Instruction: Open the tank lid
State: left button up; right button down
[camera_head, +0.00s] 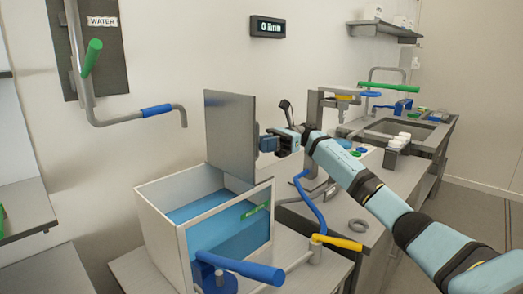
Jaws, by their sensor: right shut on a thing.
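The tank (158,209) is a white-rimmed box with a see-through front, standing at the lower middle with blue liquid inside. Its grey lid (229,125) stands upright at the tank's back right side, so the top of the tank is uncovered. My right gripper (266,144) is beside the lid's right edge and shut on the lid; the exact grasp spot is small and partly hidden. My right arm reaches in from the lower right. My left gripper is out of view.
A pipe with a blue grip (157,110) hangs at upper left.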

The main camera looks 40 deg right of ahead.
dwell(0.4)
jog(key=c, duration=1.2)
grip_release()
jog(key=shift+d, duration=0.1)
jog(key=shift+o, duration=0.2)
jog(key=d, duration=1.3)
jog(key=shift+s+d+f, duration=0.3)
jog(key=shift+s+d, duration=0.1)
